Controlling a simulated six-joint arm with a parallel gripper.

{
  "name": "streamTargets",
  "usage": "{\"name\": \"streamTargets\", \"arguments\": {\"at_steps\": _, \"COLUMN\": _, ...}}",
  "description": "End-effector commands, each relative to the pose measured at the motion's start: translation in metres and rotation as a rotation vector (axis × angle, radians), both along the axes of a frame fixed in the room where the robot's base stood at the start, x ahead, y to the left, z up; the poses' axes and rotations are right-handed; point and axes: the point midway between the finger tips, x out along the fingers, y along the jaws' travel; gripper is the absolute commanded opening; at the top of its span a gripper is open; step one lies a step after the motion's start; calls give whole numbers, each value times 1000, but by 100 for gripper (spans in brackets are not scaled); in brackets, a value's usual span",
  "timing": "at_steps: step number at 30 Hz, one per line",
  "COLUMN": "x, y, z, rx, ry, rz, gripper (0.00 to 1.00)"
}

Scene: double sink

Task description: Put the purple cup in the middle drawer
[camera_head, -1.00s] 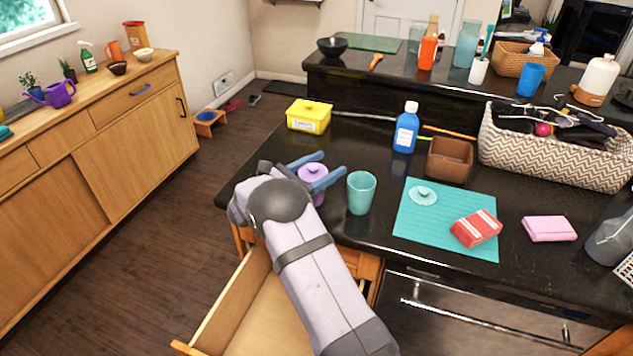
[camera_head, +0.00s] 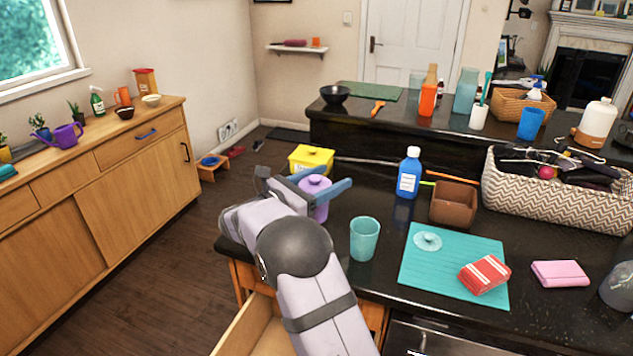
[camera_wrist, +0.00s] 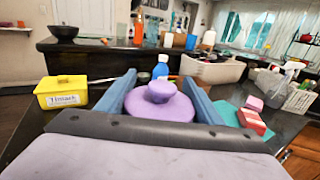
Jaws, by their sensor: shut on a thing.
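The purple cup (camera_head: 319,207) has a purple lid with a round knob. My gripper (camera_head: 335,178) is shut on the cup, one blue finger on each side. The cup is upright and appears to be held a little above the black counter, near its left end. In the wrist view its lid (camera_wrist: 158,104) fills the space between the fingers, and the cup's body is hidden under it. An open wooden drawer (camera_head: 243,326) shows below the counter, left of my arm. My arm hides part of it, and I cannot tell which drawer of the stack it is.
A teal cup (camera_head: 364,240) stands just right of my arm. A yellow box (camera_head: 311,160) is behind the gripper, and a blue bottle (camera_head: 408,172) and brown box (camera_head: 453,203) are to the right. The floor (camera_head: 150,275) left of the counter is clear.

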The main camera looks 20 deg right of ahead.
Motion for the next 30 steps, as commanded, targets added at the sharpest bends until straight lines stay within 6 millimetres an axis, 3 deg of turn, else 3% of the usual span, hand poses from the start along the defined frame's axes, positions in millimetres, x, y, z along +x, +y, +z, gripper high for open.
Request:
{"name": "streamTargets", "arguments": {"at_steps": 8, "x": 5, "y": 13, "z": -2, "rx": 0, "ry": 1, "rz": 31, "gripper": 27}}
{"name": "streamTargets", "arguments": {"at_steps": 11, "x": 12, "y": 34, "z": -8, "rx": -1, "ry": 4, "rz": 79, "gripper": 27}}
{"name": "streamTargets", "arguments": {"at_steps": 17, "x": 26, "y": 102, "z": -31, "rx": -1, "ry": 7, "rz": 241, "gripper": 27}}
{"name": "streamTargets", "arguments": {"at_steps": 21, "x": 26, "y": 152, "z": -55, "rx": -2, "ry": 9, "rz": 362, "gripper": 27}}
{"name": "streamTargets", "arguments": {"at_steps": 24, "x": 16, "y": 176, "z": -82, "rx": -2, "ry": 10, "rz": 409, "gripper": 27}}
{"name": "streamTargets", "arguments": {"at_steps": 30, "x": -26, "y": 195, "z": -140, "rx": -3, "ry": 9, "rz": 419, "gripper": 27}}
